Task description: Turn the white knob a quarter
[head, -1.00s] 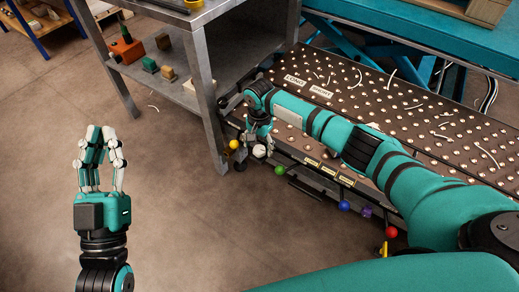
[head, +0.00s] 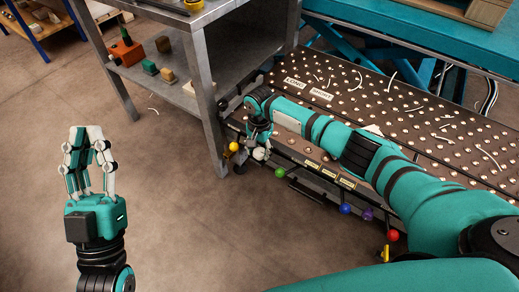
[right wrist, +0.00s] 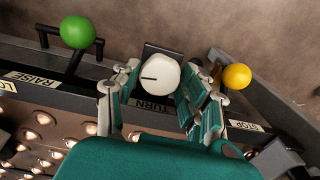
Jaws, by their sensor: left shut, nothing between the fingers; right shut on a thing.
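The white knob (right wrist: 157,76) is on the front edge of the ball-topped platform, above a label reading TURN. A dark pointer line on it points left in the right wrist view. My right gripper (right wrist: 166,86) is shut on the knob, with a finger on either side of it. In the head view the knob (head: 261,154) shows just below the right gripper (head: 256,143). My left gripper (head: 88,135) is raised over bare floor at the left, its fingers closed together and empty.
A yellow ball (right wrist: 237,76) by the STOP label and a green ball (right wrist: 76,32) by the RAISE label flank the knob. Blue, purple and red balls (head: 393,235) line the same edge. A grey metal shelf (head: 206,105) stands close left of the right gripper.

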